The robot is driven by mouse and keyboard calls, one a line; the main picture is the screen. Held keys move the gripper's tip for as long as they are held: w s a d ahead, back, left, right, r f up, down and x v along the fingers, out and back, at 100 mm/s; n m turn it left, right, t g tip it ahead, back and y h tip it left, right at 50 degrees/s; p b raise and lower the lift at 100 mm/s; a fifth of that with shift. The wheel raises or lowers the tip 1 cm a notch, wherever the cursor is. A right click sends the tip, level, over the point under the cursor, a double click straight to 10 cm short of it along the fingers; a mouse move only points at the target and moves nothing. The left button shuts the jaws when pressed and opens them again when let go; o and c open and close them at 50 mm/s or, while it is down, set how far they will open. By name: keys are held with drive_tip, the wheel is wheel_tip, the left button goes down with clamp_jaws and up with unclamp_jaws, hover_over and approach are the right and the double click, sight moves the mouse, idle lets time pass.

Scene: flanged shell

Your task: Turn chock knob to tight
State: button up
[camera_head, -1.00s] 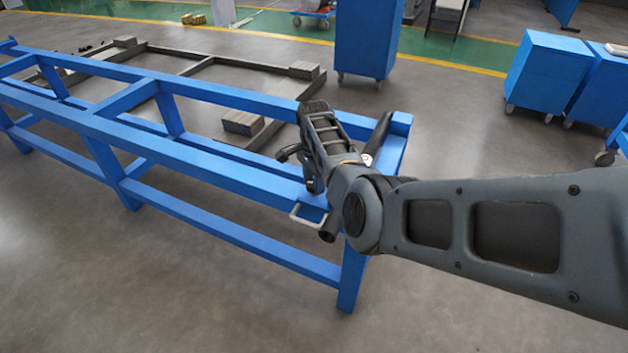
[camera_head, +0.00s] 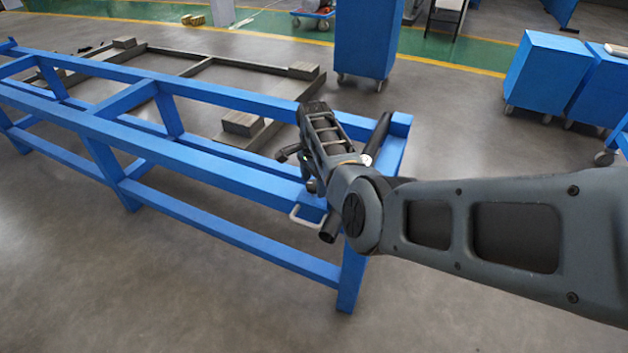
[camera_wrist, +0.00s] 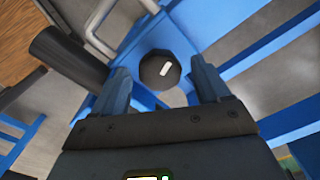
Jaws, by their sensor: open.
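The chock knob (camera_wrist: 160,70) is a round black knob with a short white mark, seen in the wrist view on a blue surface. My gripper (camera_wrist: 160,80) is open, with one finger to the left of the knob and one to the right. Both fingers look apart from the knob; how far above it they are I cannot tell. In the head view my gripper is mostly hidden behind my own arm links at the near right end of the blue frame (camera_head: 205,160), and I cannot make out the knob there.
A white bent handle (camera_head: 304,217) sits beside the arm's end; it also shows in the wrist view (camera_wrist: 96,30). A dark cylinder (camera_wrist: 66,55) lies left of the knob. Blue wheeled cabinets (camera_head: 365,40) stand behind. The floor in front of the frame is clear.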

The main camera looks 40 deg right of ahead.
sight(314, 184)
drive_tip(key=shift+r+p, duration=0.4)
drive_tip(key=shift+r, duration=3.55)
